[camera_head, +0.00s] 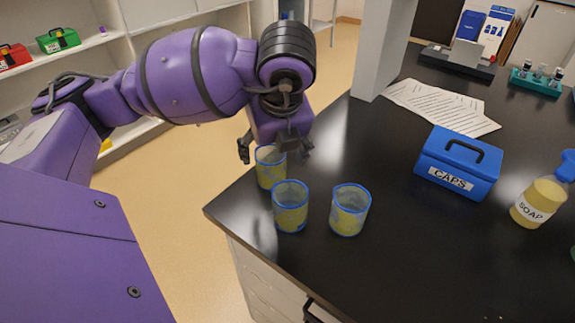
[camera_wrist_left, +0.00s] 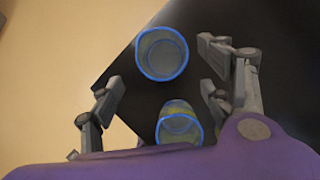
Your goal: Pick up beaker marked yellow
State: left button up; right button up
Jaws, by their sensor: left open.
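Three clear beakers with yellowish sides and blue rims stand upright near the corner of the black bench: a back left beaker (camera_head: 270,172), a front beaker (camera_head: 290,212) and a right beaker (camera_head: 349,214). I cannot read any mark that tells them apart. My left gripper (camera_head: 275,150) is open and empty by the back left beaker, its fingers to either side of that beaker's top in the head view. In the left wrist view, the open gripper (camera_wrist_left: 160,88) has one beaker (camera_wrist_left: 162,54) ahead and another beaker (camera_wrist_left: 178,126) lower, near the palm. My right gripper is out of view.
A blue CAPS box (camera_head: 458,165) and a soap bottle (camera_head: 538,203) stand to the right on the bench. Papers (camera_head: 440,105) lie behind, beside a grey post (camera_head: 384,50). The bench's left edge is close to the beakers. The front middle of the bench is clear.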

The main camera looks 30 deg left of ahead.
aim_at(271, 157)
pick_arm(q)
jog(key=shift+w+a+f, duration=0.1)
jog(key=shift+w+f, duration=0.05)
jog(key=shift+f, duration=0.45)
jog(key=shift+x, duration=0.9)
jog(key=shift+w+a+f, duration=0.2)
jog(key=shift+f, duration=0.1)
jog(key=x, duration=0.3)
jog(key=shift+w+f+p, duration=0.2)
jog(key=shift+f+p, duration=0.1)
jog(key=shift+w+a+f, duration=0.15)
jog(key=shift+f, duration=0.15)
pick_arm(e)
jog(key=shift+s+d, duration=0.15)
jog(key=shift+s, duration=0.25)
pick_arm(q)
jog(key=shift+c, duration=0.4)
